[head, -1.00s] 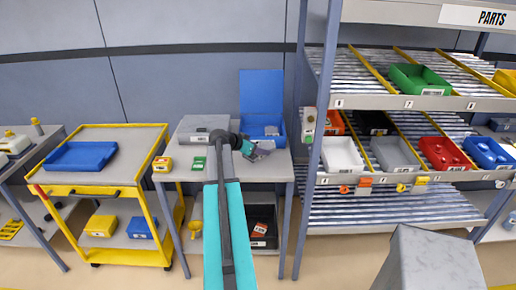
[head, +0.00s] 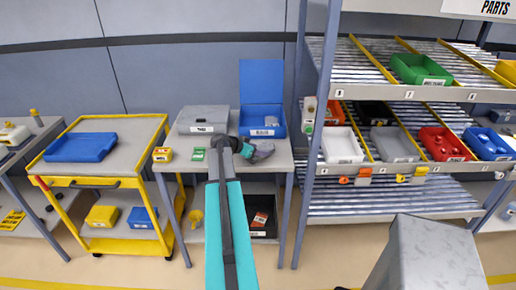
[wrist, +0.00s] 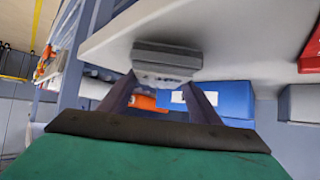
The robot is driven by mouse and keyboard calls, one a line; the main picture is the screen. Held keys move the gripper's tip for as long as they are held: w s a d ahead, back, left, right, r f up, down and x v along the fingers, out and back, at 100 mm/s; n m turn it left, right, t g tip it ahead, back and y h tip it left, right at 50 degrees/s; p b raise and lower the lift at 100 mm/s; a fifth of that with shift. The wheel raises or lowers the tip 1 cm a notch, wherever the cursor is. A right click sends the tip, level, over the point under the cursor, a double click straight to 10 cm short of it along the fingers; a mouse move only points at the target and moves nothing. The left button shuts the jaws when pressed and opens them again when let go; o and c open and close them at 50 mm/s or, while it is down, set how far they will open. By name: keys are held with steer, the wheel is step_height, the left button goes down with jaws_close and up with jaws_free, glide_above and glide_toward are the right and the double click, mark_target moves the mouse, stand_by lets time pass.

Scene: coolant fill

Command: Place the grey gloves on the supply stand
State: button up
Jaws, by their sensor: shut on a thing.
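The grey gloves (wrist: 165,62) look like a flat, layered grey bundle with a white label. They lie at the tips of my gripper (wrist: 160,80) in the wrist view, between its two dark fingers, which are shut on them. In the head view my gripper (head: 257,151) is above the right part of a grey table (head: 270,168), in front of an open blue box (head: 262,121). The arm hides part of the table, and the gap beneath the gripper cannot be judged. No sign marks the supply stand, so I cannot tell which surface it is.
A grey case (head: 203,120), a yellow item (head: 162,154) and a green item (head: 198,154) are on this table. A yellow trolley (head: 118,181) with a blue tray (head: 80,147) stands left. A parts rack (head: 325,75) with several bins stands close on the right.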

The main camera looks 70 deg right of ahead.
steer(key=shift+f+b, duration=0.6)
steer(key=shift+b, duration=0.15)
stand_by(0.8)
steer(key=o, duration=1.2)
steer(key=shift+a, duration=0.1)
steer(key=b+v, duration=0.4)
steer(key=v, duration=0.9)
steer(key=shift+w+a+r, duration=0.1)
steer(key=shift+a+r, duration=0.15)
